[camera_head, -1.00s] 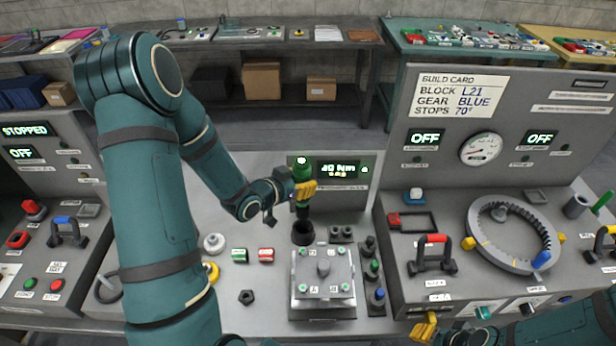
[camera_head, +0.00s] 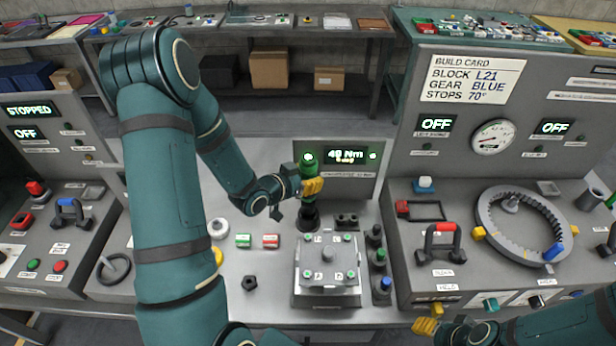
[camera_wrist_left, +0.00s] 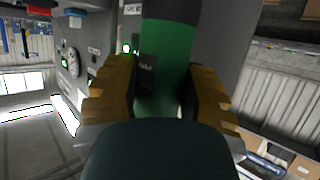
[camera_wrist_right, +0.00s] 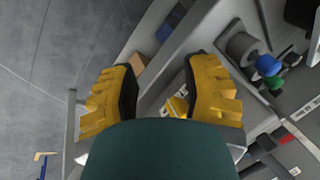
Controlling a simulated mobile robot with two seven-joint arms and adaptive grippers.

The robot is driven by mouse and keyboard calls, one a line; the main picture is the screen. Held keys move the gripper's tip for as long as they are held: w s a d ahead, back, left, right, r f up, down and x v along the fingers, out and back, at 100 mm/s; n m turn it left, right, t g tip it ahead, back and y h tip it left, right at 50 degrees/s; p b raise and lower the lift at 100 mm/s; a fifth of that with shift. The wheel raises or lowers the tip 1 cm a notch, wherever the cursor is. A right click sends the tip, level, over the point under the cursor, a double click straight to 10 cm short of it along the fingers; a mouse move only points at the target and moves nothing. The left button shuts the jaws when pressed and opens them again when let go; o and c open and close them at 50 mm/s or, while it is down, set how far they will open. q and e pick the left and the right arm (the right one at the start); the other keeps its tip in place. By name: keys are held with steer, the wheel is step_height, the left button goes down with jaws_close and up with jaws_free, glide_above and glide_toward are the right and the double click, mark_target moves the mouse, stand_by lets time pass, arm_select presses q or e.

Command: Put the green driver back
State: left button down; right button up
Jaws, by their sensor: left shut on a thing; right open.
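The green driver (camera_head: 308,170) stands upright in the head view, its dark lower end at the round black holder (camera_head: 307,217) behind the block plate. I cannot tell whether it is fully seated. My left gripper (camera_head: 312,187) is shut on the driver's green body, which also shows between the yellow fingers in the left wrist view (camera_wrist_left: 165,70). A display (camera_head: 345,157) behind it reads "49 Nm" or similar. My right gripper (camera_head: 428,326) is open and empty near the front edge of the bench, and its fingers spread apart in the right wrist view (camera_wrist_right: 160,95).
A grey block plate with green-marked corners (camera_head: 327,258) sits in front of the holder. Several dark posts with coloured tops (camera_head: 380,265) stand to its right. Small green (camera_head: 243,240) and red parts lie left.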

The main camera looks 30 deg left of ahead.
arm_select(q)
steer(key=shift+f+b, duration=0.15)
steer(key=shift+b, duration=0.15)
steer(key=shift+f, duration=0.1)
steer(key=shift+f+b, duration=2.75)
steer(key=shift+b, duration=0.05)
steer(key=shift+c, duration=2.3)
jaws_free()
steer(key=v, duration=1.2)
